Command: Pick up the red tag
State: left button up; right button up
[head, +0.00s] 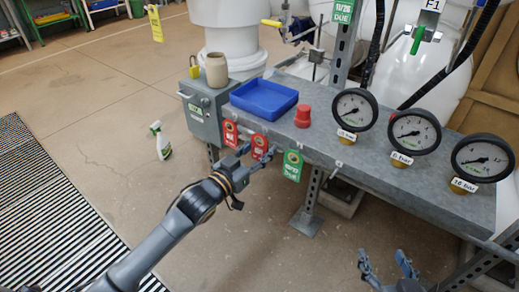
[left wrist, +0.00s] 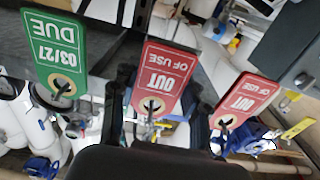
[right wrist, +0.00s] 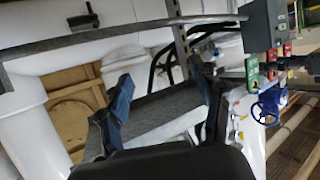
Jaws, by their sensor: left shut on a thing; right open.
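Two red "OUT OF USE" tags hang at the front edge of the bench in the head view, a left one (head: 230,133) and a middle one (head: 260,146). A green tag (head: 292,166) hangs to their right. My left gripper (head: 257,155) is at the middle red tag and shut on it. In the left wrist view this red tag (left wrist: 165,75) sits between the fingers, with the green tag (left wrist: 58,50) and the other red tag (left wrist: 245,98) on either side. My right gripper (head: 388,262) is open and empty, low at the right, apart from the bench.
The grey bench (head: 335,150) carries a blue tray (head: 264,98), a red knob (head: 303,116), a padlock (head: 194,67), a tan cylinder (head: 217,70) and three gauges (head: 415,133). Floor left of the bench is mostly clear.

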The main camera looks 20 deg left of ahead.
pick_arm(q)
jog(key=shift+r, duration=0.1)
jog(key=shift+r+p, duration=0.25)
jog(key=shift+p, duration=0.05)
jog(key=shift+p+v, duration=0.3)
jog(key=shift+v, duration=0.95)
jog(key=p+v, duration=0.2)
jog(key=v, duration=1.3)
jog(key=shift+s, duration=0.25)
pick_arm(e)
jog(key=s+d+f+g+h, duration=0.1)
jog(key=s+d+f+g, duration=0.1)
jog(key=s+f+g, duration=0.2)
jog(key=s+d+f+g+h, duration=0.1)
jog(key=s+d+f+g, duration=0.2)
jog(key=s, duration=0.7)
jog(key=shift+f+m+g+h, duration=0.3)
jog(key=shift+f+g, duration=0.6)
jog(key=shift+g, duration=0.4)
pick_arm(q)
jog(key=shift+a, duration=0.1)
pick_arm(e)
jog(key=shift+s, duration=0.15)
